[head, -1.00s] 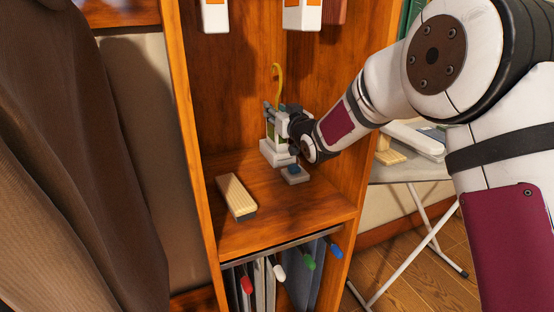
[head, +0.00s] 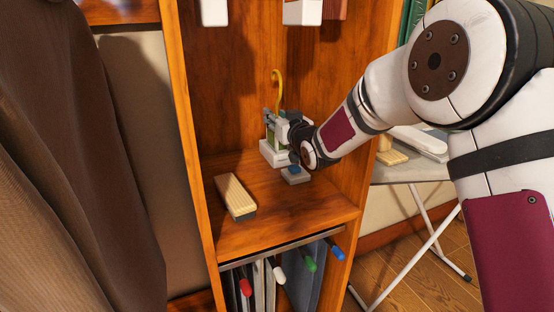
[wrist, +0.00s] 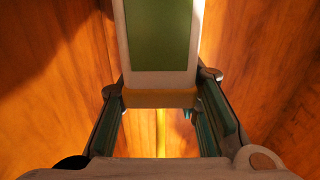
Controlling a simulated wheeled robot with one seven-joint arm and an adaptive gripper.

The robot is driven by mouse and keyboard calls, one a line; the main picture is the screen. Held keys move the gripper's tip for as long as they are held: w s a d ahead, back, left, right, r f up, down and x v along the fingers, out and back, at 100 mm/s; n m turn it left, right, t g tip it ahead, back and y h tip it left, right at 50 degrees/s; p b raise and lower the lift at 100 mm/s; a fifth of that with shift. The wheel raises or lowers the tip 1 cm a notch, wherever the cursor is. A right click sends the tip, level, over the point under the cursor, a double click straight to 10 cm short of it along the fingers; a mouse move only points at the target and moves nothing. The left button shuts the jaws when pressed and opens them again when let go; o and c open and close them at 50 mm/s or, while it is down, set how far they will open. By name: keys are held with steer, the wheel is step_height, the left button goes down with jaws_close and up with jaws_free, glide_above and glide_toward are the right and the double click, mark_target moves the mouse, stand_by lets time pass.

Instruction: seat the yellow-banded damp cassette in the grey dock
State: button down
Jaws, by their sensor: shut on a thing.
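My gripper (head: 273,115) is inside the wooden cubby, shut on the damp cassette. In the wrist view the cassette (wrist: 158,40) is pale with a green panel, and its yellow band (wrist: 160,97) lies between the fingers (wrist: 160,84). In the head view a yellow hook (head: 279,85) rises above the gripper. The cassette is upright over a pale grey base that looks like the dock (head: 272,157), on the cubby floor. My gripper partly hides the cassette, and I cannot tell how deep it sits in the dock.
A small grey block with a blue top (head: 295,175) stands just in front of the dock. A wooden brush-like block (head: 236,196) lies front left. White items (head: 302,12) hang above. The cubby's right wall (head: 352,180) is close to my arm.

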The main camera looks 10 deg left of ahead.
steer(key=shift+r, duration=0.1)
steer(key=c, duration=1.1)
jaws_free()
steer(key=shift+s+d, duration=0.1)
